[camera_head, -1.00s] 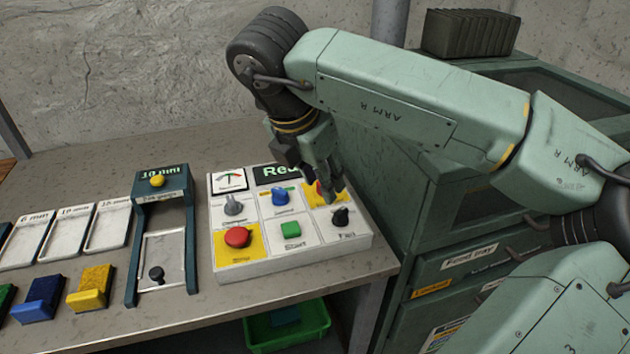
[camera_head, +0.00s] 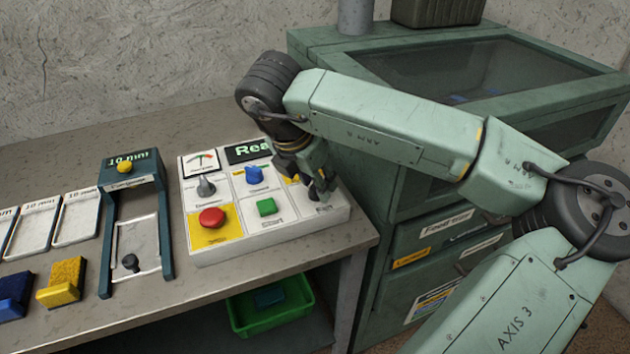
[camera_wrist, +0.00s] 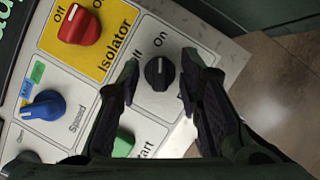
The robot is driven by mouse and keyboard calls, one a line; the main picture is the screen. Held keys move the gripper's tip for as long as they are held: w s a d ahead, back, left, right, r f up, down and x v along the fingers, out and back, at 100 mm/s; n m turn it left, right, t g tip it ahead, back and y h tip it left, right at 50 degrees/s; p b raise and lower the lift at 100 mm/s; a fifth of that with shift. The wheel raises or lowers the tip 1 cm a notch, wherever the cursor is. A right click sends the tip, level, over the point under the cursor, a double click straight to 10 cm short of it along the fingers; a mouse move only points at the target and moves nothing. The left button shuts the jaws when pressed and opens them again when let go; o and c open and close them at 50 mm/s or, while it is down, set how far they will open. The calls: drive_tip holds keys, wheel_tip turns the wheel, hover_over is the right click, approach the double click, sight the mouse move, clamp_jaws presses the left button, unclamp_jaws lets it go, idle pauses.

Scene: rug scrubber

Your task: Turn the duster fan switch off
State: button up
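The fan switch is a small black rotary knob (camera_wrist: 159,73) at the corner of the white control panel (camera_head: 215,252), marked "On" and a partly hidden "Off". Its white pointer line shows in the wrist view. In the head view my gripper (camera_head: 321,193) is over the knob and mostly hides it. In the wrist view my gripper (camera_wrist: 157,88) is open, with one finger on each side of the knob. A gap shows between the fingers and the knob; I cannot tell if either touches it.
Close by are a red isolator knob (camera_wrist: 79,27), blue speed knob (camera_wrist: 44,105) and green start button (camera_head: 267,207). A red stop button (camera_head: 211,217) and grey knob (camera_head: 206,187) are farther left. A green cabinet (camera_head: 415,195) stands right of the bench.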

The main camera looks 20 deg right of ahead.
clamp_jaws()
idle(0.4)
drive_tip(key=shift+f+b, duration=0.1)
drive_tip(key=shift+b, duration=0.35)
drive_tip(key=shift+f+n+b, duration=0.1)
drive_tip(key=shift+n+b, duration=0.3)
drive_tip(key=shift+b, duration=0.05)
drive_tip(key=n+t+b, duration=0.1)
drive_tip(key=b, duration=0.2)
drive_tip(key=shift+f+n+y+b, duration=0.15)
drive_tip(key=shift+n+y+b, duration=0.15)
drive_tip(key=shift+n+b, duration=0.1)
drive_tip(key=n+y+b, duration=0.1)
drive_tip(key=n+b, duration=0.3)
drive_tip(key=shift+s+d+t+b, duration=0.1)
drive_tip(key=shift+d+t+b, duration=0.05)
drive_tip(key=shift+t+b, duration=0.25)
drive_tip(key=n+y+b, duration=0.1)
drive_tip(key=n, duration=0.1)
drive_tip(key=n+y+b, duration=0.1)
drive_tip(key=n, duration=0.2)
drive_tip(key=shift+d+r, duration=0.1)
drive_tip(key=shift+r, duration=0.3)
drive_tip(key=shift+n, duration=0.3)
